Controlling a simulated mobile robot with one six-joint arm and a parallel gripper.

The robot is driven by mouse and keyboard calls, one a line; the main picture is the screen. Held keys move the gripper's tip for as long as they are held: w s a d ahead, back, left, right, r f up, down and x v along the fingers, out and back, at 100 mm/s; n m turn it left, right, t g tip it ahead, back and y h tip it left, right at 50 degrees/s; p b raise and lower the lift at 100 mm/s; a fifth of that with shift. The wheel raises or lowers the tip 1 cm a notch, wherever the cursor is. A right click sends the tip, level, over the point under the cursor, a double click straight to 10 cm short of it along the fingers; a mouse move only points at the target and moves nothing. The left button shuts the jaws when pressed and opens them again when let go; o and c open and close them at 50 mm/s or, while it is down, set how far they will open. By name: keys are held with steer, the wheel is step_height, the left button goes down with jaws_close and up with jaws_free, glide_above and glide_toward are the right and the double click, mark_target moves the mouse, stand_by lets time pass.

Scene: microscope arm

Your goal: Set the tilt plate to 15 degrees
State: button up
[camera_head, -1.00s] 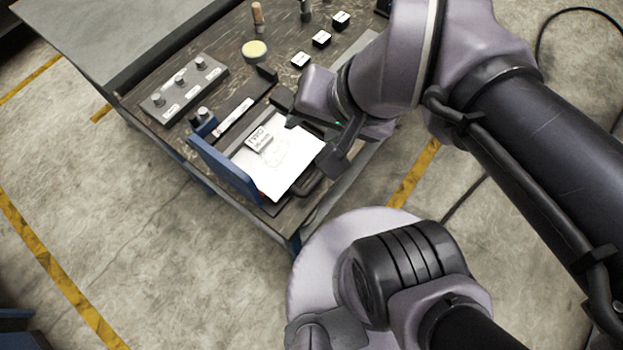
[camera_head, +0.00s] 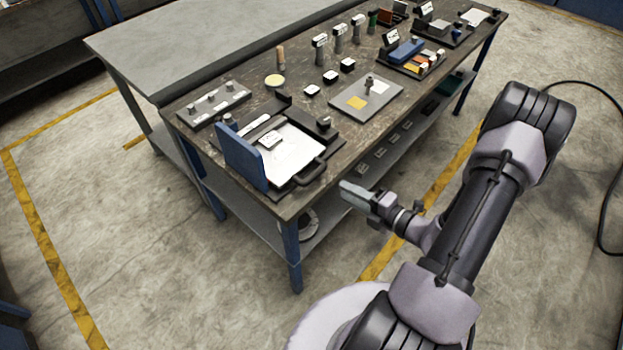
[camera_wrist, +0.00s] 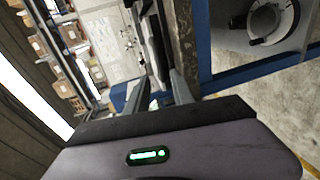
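At the bench's front left corner is a fixture with an upright blue side panel (camera_head: 241,158), a white sheet-covered plate (camera_head: 293,152) and a black handle (camera_head: 309,173) at its front right. This looks like the tilt plate; it appears to lie about flat, and I cannot read an angle.
A three-knob panel (camera_head: 214,103), a yellow round pad (camera_head: 275,81) and small white-topped blocks (camera_head: 330,77) stand behind. A grey board (camera_head: 366,102) lies to the right, before a blue-topped tray (camera_head: 406,50). A ring-shaped part (camera_wrist: 270,20) sits on the lower shelf. Floor before the bench is clear.

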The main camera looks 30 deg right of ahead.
mark_target(315, 176)
steer(key=b+x, duration=0.3)
steer(key=x, duration=0.9)
steer(key=shift+w+a, duration=0.1)
steer(key=shift+w, duration=0.05)
jaws_close()
stand_by(0.8)
